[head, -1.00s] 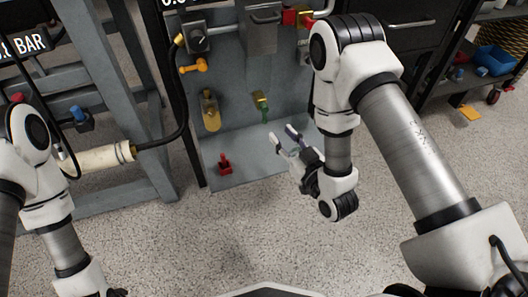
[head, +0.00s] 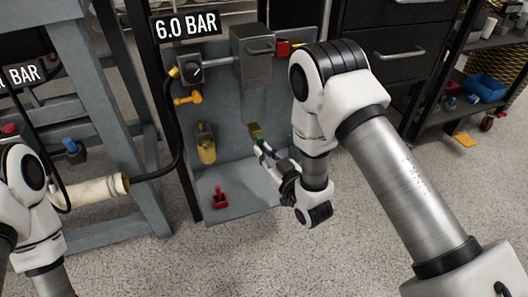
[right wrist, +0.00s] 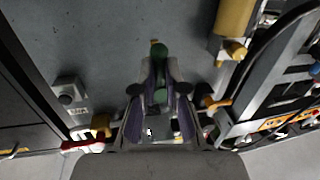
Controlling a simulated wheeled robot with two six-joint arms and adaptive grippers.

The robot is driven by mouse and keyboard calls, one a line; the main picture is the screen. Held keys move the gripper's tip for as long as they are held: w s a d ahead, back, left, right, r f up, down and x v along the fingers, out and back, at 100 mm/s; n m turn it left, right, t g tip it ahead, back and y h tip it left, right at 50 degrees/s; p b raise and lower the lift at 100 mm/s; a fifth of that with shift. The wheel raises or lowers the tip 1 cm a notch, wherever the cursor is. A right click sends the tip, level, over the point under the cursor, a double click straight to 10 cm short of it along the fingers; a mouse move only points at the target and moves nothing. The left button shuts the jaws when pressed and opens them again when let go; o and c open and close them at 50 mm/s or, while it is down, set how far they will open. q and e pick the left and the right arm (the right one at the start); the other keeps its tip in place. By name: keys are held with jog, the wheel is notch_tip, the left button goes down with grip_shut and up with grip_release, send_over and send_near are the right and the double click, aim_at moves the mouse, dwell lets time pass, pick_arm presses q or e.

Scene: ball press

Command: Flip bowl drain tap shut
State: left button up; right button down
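The drain tap (head: 256,131) has a brass body and a green handle, low on the grey panel under the grey box-shaped housing. In the right wrist view its green handle (right wrist: 160,52) lies between my fingertips. My right gripper (head: 262,150) is at the tap, its fingers close together. In the right wrist view, my right gripper (right wrist: 160,75) appears shut on the green handle; the contact itself is partly hidden. My left gripper is out of view; only part of my left arm shows at the left edge.
A yellow-brass cylinder (head: 206,144) and an orange lever (head: 188,98) are left of the tap. A red clamp-like part (head: 219,198) stands on the lower shelf. A black hose (head: 172,160) runs to a cream cylinder (head: 90,191). The floor in front is clear.

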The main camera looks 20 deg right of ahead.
dwell(0.4)
jog(key=shift+d+r+n+g+h+p, duration=0.35)
jog(key=shift+r+n+h+p, duration=0.2)
jog(key=shift+n+p, duration=1.75)
jog(key=shift+d+r+n+g+h+p, duration=0.25)
jog(key=shift+d+r+n+h+p, duration=0.25)
jog(key=shift+n+p, duration=1.8)
jog(key=shift+d+r+n+g+h+p, duration=0.45)
jog(key=shift+n+p, duration=0.95)
jog(key=shift+n, duration=1.7)
jog(key=shift+a+r, duration=0.1)
jog(key=shift+r, duration=0.05)
jog(key=c, duration=1.2)
grip_release()
